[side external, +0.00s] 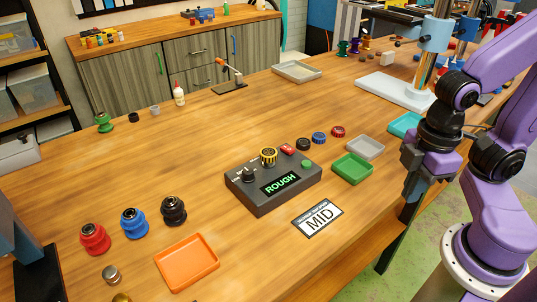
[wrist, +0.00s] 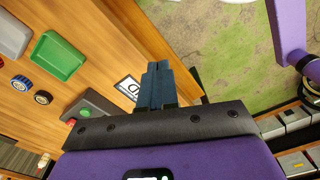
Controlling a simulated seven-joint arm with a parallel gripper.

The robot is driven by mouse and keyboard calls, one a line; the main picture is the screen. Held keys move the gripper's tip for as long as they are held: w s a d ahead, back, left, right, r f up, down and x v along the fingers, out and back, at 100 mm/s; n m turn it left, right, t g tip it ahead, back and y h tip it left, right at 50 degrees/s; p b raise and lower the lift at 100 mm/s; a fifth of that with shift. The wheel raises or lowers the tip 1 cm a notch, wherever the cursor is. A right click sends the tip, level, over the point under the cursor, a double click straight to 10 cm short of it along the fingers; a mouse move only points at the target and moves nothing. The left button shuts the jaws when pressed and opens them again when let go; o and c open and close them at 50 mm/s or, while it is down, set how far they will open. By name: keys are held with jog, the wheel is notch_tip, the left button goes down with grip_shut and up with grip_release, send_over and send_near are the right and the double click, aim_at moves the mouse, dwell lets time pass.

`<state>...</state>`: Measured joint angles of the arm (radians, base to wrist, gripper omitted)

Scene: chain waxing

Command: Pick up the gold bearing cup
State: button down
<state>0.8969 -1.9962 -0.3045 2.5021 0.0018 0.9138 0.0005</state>
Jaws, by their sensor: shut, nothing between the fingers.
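A gold piece (side external: 122,298) shows at the bottom edge of the side external view, mostly cut off; it may be the gold bearing cup, but I cannot tell its full shape. A silver one (side external: 111,274) stands just behind it. My gripper (side external: 407,212) hangs at the table's right edge, far from the gold piece, and its fingers point down. In the wrist view its fingers (wrist: 157,72) are together with nothing between them. The gold piece is not seen in the wrist view.
Red (side external: 95,239), blue (side external: 134,222) and black (side external: 174,210) bearing parts stand near an orange tray (side external: 187,262). A dark control box (side external: 273,185) reading ROUGH, a MID card (side external: 318,217) and a green tray (side external: 352,168) lie between. Open wood lies behind them.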

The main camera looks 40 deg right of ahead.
jog(key=shift+c, duration=2.3)
grip_release()
jog(key=shift+w+a, duration=0.1)
notch_tip(320, 180, up, 12)
jog(key=n, duration=0.1)
send_over(269, 152)
jog(key=f, duration=1.2)
jog(key=shift+w+a, duration=0.2)
jog(key=shift+w, duration=0.15)
jog(key=f, duration=0.4)
jog(key=shift+s+d, duration=0.25)
jog(key=shift+s, duration=0.05)
jog(key=shift+f, duration=0.65)
